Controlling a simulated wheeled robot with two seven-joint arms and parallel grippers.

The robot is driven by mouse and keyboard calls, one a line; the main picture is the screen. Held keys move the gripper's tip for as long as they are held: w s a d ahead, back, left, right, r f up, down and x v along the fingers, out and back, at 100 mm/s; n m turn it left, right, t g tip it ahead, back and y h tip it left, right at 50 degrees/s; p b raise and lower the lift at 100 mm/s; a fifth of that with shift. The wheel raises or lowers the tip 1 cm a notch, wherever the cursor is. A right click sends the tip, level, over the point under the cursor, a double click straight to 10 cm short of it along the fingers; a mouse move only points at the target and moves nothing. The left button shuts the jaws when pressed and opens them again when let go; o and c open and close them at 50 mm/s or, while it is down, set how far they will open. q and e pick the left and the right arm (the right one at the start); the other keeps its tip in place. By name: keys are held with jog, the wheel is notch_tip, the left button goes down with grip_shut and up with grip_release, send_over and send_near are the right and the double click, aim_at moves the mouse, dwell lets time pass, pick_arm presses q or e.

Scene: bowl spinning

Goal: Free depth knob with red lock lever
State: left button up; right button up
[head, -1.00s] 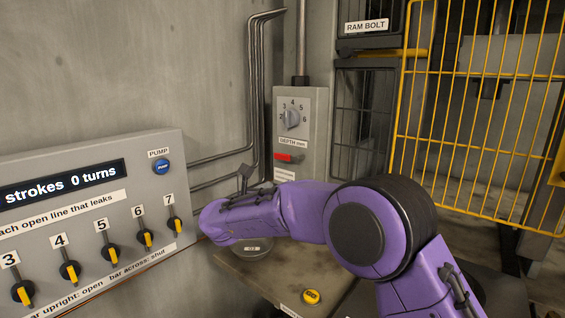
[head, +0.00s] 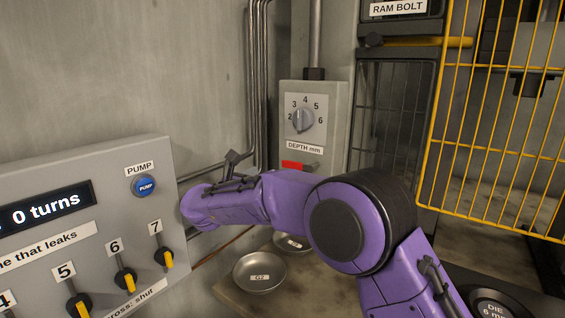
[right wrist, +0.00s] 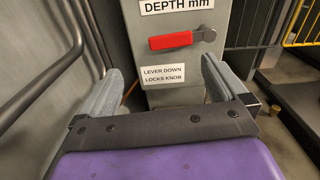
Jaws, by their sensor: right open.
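The red lock lever (head: 293,165) lies about level on the grey depth box, under the "DEPTH mm" label. In the right wrist view the lever (right wrist: 171,40) extends left from a grey pivot, above a "LEVER DOWN LOCKS KNOB" label. The round grey depth knob (head: 303,120) sits above it, on a dial with numbers. My right gripper (right wrist: 160,68) is open and empty. Its two fingers stand apart just below the lever, one towards each side, and do not visibly touch it. In the head view my purple right arm passes below the box. My left gripper is not in view.
A panel (head: 95,225) with a blue pump button (head: 145,186) and yellow-handled valves stands at left. Pipes run up the wall beside the box. Metal bowls (head: 260,272) lie below my right arm. A yellow mesh gate (head: 500,120) stands at right.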

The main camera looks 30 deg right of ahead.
aim_at(291, 163)
jog(key=p+x, duration=0.1)
jog(key=x, duration=0.2)
jog(key=s+p+x, duration=0.1)
jog(key=x, duration=0.2)
jog(key=p+x, duration=0.1)
jog(key=x, duration=0.2)
jog(key=shift+s+d+r+p, duration=0.15)
jog(key=shift+d+r+p, duration=0.25)
jog(key=shift+d, duration=0.25)
jog(key=shift+w+d+f, duration=0.15)
jog(key=shift+w, duration=0.15)
jog(key=shift+s, duration=0.3)
jog(key=shift+w, duration=0.1)
jog(key=c, duration=1.4)
jog(key=m+b, duration=0.1)
jog(key=b, duration=0.2)
jog(key=shift+f+b, duration=0.1)
jog(key=shift+b, duration=0.2)
jog(key=shift+r, duration=0.3)
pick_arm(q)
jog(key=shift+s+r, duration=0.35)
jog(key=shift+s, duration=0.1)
pick_arm(e)
jog(key=shift+r, duration=0.15)
